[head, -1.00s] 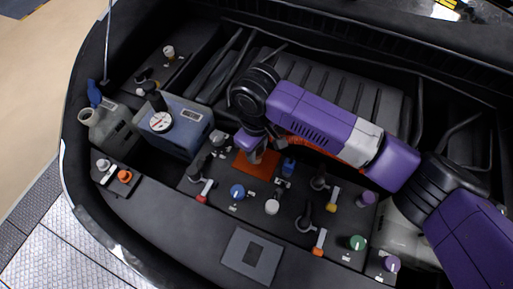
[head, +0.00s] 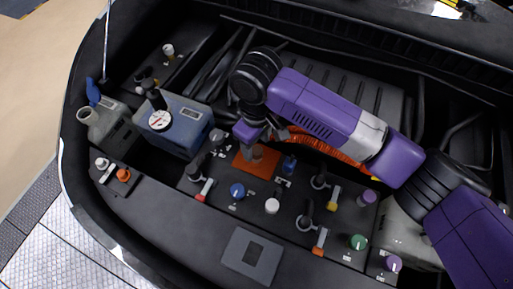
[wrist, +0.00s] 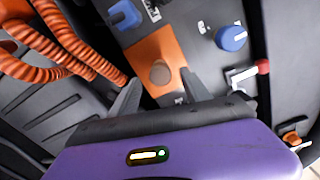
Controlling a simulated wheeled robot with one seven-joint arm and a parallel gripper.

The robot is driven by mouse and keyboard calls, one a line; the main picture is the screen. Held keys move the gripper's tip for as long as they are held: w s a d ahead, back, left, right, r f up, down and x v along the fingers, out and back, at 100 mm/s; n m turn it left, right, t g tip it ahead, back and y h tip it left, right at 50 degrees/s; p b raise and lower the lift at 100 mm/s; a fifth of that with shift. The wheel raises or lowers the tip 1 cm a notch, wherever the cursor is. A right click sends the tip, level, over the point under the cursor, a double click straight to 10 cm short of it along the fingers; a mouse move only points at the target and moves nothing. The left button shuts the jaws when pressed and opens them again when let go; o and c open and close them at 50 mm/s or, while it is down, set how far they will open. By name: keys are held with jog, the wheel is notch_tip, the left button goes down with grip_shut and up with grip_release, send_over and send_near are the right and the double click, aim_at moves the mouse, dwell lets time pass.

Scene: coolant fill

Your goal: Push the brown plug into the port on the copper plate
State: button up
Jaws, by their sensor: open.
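The copper plate (head: 243,160) lies flat on the dark panel; it shows orange in the wrist view (wrist: 178,45). The brown plug (wrist: 160,73) is a round-topped piece standing on the plate, and it also shows in the head view (head: 257,152). The port is hidden under it, and I cannot tell how deep the plug sits. My gripper (wrist: 161,79) is open, one finger on each side of the plug in the wrist view, with visible gaps. In the head view my gripper (head: 251,146) is just behind and above the plate.
A blue knob (head: 237,190) and a red-tipped lever (head: 205,190) are in front of the plate. A blue connector (head: 289,163) is to its right. A blue tank (head: 178,128) stands to the left. An orange coiled hose (wrist: 50,55) runs beside my gripper.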

aim_at(256, 150)
jog(key=shift+r, duration=2.2)
